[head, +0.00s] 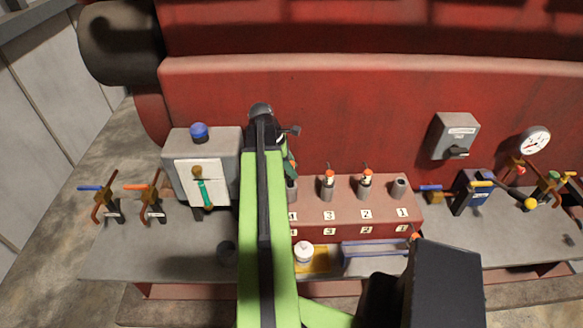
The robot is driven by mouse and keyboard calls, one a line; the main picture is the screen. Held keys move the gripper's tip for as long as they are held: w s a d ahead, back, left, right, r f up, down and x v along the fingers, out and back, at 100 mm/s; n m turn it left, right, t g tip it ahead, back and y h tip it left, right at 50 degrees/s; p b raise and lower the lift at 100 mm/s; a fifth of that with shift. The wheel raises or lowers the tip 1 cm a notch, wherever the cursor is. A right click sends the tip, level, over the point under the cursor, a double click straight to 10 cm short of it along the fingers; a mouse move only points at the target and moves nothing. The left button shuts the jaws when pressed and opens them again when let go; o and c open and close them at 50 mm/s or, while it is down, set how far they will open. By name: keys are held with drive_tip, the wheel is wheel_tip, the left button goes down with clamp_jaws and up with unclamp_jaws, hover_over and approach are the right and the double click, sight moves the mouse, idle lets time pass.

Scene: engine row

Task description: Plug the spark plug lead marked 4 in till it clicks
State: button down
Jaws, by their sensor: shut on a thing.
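My gripper (290,163) is at the post marked 4 (292,189), at the left end of a red block. My green arm covers much of the gripper. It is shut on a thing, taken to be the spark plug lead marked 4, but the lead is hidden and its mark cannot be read. I cannot tell whether the lead touches the post or is seated. Posts 3 (328,187) and 2 (365,185) carry orange-and-white topped leads. Post 1 (399,188) is bare grey.
A grey box (178,150) with a blue knob stands left of my arm. A white-capped jar (304,253) on a yellow mat and a grey tray (375,262) lie in front of the block. Valves (105,200) stand far left; a grey switch box (455,132) hangs right.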

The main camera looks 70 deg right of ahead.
drive_tip(key=shift+f+b, duration=1.5)
drive_tip(key=shift+f, duration=0.25)
drive_tip(key=shift+f+b, duration=0.75)
drive_tip(key=c, duration=0.8)
unclamp_jaws()
drive_tip(key=shift+r, duration=0.1)
drive_tip(key=p+v, duration=1.6)
drive_tip(key=v, duration=0.1)
drive_tip(key=shift+w+a+r, duration=0.1)
drive_tip(key=shift+w+a, duration=0.05)
